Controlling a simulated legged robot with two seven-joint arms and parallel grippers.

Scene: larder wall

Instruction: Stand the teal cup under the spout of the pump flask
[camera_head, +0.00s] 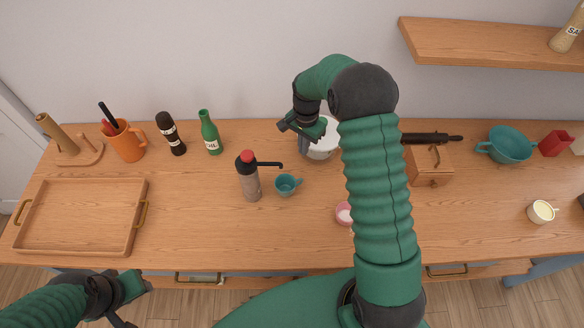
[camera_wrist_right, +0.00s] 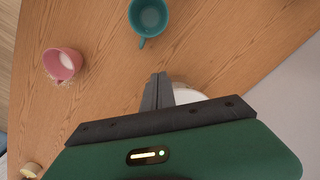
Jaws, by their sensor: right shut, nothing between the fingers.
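The teal cup (camera_head: 286,186) stands upright on the wooden counter, just right of the pump flask (camera_head: 250,182). The flask is grey with a red top, and its black spout (camera_head: 268,164) points right. The cup appears below the spout's tip; I cannot tell exact alignment. The cup also shows at the top of the right wrist view (camera_wrist_right: 149,18). My right gripper (camera_head: 304,146) is shut and empty, behind the cup and beside the white pot; its fingers also show in the right wrist view (camera_wrist_right: 158,90).
A green bottle (camera_head: 210,134), a dark mill (camera_head: 171,135) and an orange utensil pot (camera_head: 127,146) stand behind left. A wooden tray (camera_head: 85,248) lies left. The white pot (camera_head: 322,151) and a pink cup (camera_head: 344,214) are near my right arm. Counter before the flask is clear.

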